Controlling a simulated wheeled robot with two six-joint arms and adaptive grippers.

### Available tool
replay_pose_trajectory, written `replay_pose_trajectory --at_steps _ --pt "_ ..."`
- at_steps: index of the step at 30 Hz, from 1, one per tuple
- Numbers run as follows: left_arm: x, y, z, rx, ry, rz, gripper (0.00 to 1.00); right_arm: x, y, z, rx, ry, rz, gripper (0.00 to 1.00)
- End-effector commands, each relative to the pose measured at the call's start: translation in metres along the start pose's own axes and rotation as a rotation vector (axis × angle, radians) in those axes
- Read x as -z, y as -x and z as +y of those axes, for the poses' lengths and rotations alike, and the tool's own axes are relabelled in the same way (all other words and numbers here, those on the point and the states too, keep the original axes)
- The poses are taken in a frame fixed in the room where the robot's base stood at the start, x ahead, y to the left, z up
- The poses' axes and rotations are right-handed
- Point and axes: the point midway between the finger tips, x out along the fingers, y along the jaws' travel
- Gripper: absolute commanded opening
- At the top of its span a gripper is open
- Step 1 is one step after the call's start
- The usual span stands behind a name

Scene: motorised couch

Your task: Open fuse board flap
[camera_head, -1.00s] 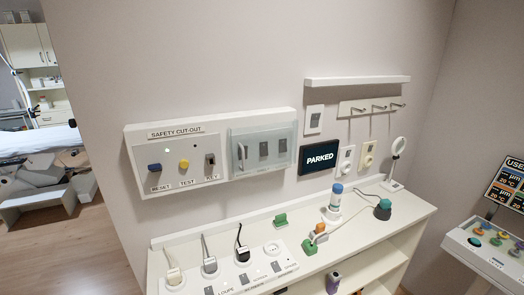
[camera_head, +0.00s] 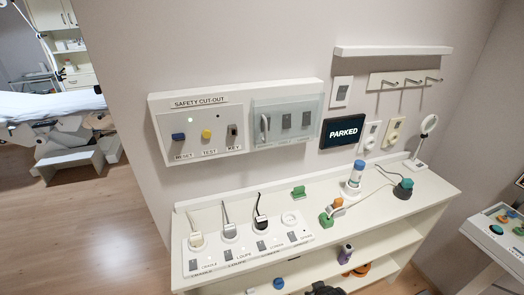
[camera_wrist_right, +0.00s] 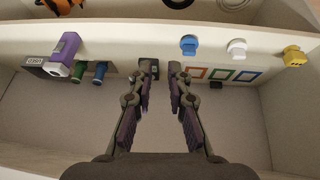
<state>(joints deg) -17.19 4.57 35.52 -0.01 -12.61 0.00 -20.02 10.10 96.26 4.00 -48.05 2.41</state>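The fuse board (camera_head: 157,102) is a white wall box labelled SAFETY CUT-OUT. The flap looks closed. My right gripper (camera_wrist_right: 160,74) is open and empty in the right wrist view, over a shelf area away from the fuse board. A dark shape at the head view's bottom edge may be part of it. My left gripper is not in view.
Below the fuse board, a white counter (camera_head: 400,208) carries a socket strip with plugs (camera_head: 260,224), a blue-capped bottle (camera_head: 354,180) and small coloured blocks. A PARKED screen (camera_head: 343,131) hangs right of it. A purple object (camera_wrist_right: 62,52) stands on the shelf.

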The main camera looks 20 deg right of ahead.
Motion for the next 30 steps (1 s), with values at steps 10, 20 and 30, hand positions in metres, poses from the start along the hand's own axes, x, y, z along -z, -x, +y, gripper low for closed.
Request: replay_pose_trajectory --at_steps 10,20,30 --pt "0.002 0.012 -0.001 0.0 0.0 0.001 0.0 0.224 0.183 -0.011 0.074 0.029 0.467 0.17" --pt "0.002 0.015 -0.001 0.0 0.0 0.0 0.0 0.381 0.35 -0.021 0.229 0.047 1.043 0.17" --pt "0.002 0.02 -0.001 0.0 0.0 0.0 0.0 0.4 0.362 -0.024 0.246 0.04 1.086 0.17"
